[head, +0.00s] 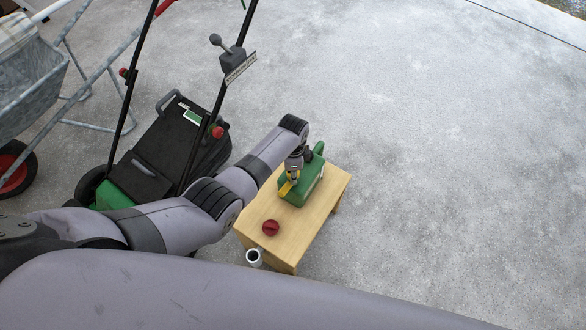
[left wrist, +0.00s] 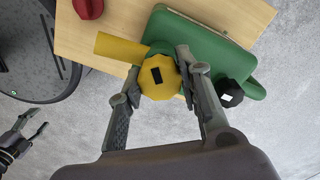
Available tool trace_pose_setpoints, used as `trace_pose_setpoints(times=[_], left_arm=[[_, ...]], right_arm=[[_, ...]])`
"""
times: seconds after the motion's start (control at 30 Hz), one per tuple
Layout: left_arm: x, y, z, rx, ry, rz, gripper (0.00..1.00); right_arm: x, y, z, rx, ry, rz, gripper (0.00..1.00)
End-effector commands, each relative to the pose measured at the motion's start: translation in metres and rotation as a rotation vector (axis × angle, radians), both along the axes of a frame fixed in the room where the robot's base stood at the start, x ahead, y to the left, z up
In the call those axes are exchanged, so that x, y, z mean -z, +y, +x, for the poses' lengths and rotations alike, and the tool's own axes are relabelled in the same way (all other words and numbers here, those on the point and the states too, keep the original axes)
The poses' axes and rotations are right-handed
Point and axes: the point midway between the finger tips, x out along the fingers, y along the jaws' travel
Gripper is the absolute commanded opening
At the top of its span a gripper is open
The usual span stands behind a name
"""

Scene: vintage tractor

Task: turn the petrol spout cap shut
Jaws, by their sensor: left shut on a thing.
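The green petrol can (head: 297,191) stands on a small wooden table and also shows in the left wrist view (left wrist: 205,50). Its yellow spout (head: 286,187) points away to the left in the left wrist view (left wrist: 119,47). The yellow many-sided spout cap (left wrist: 158,77) has a dark rectangle on its face. My left gripper (left wrist: 158,70) is shut on the cap, one finger on each side. In the head view my left gripper (head: 293,173) is above the can and hides most of the cap. My right gripper (left wrist: 30,126) is open and empty at the lower left, away from the can.
A red object (head: 270,227) lies on the wooden table (head: 287,240) near its front end. A green and black lawn mower (head: 160,150) stands left. The floor to the right is clear.

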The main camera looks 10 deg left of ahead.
Motion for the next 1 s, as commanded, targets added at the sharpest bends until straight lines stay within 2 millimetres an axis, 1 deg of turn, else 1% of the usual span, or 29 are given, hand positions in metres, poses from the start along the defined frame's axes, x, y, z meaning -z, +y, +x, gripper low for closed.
trace_pose_setpoints(times=[0.2, 0.5, 0.7, 1.0], left_arm=[[-0.0010, 0.0007, 0.0006, 0.207, -0.002, 0.001, 0.04], [-0.0001, 0.0001, 0.0002, 0.460, 0.000, 0.001, 0.04], [-0.0001, -0.0001, 0.0004, 0.581, -0.001, 0.000, 0.04], [-0.0001, -0.0003, 0.0005, 0.672, -0.001, -0.001, 0.04]], right_arm=[[-0.0056, -0.0003, 0.0001, 0.000, 0.000, 0.000, 0.53], [-0.0076, -0.0007, 0.0002, 0.000, 0.000, -0.001, 0.53], [-0.0078, -0.0014, 0.0002, 0.000, 0.000, -0.002, 0.53], [-0.0079, -0.0022, 0.0003, -0.001, 0.000, -0.002, 0.53]])
